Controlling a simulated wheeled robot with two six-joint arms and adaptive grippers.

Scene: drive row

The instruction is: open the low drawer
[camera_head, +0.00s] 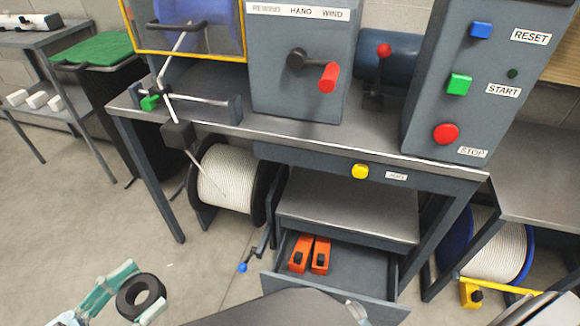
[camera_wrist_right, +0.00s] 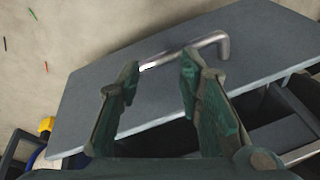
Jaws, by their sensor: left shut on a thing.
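The low drawer (camera_head: 345,285) under the middle bench stands pulled out, its inside showing. Two orange blocks with black tops (camera_head: 310,254) lie in it. In the right wrist view the drawer's grey front (camera_wrist_right: 90,110) fills the middle, with a bent metal bar handle (camera_wrist_right: 190,50) on it. My right gripper (camera_wrist_right: 160,70) is open, its fingertips apart at the handle; I cannot tell whether they touch it. My left gripper (camera_head: 138,292) is shut on a black ring (camera_head: 124,300), at the lower left over the floor, away from the drawer.
A crank with a blue knob (camera_head: 243,267) hangs just left of the drawer. A white cable reel (camera_head: 226,178) stands under the bench. Another reel (camera_head: 497,250) and a yellow bar with a yellow block (camera_head: 470,293) are at the right. The floor at the left is clear.

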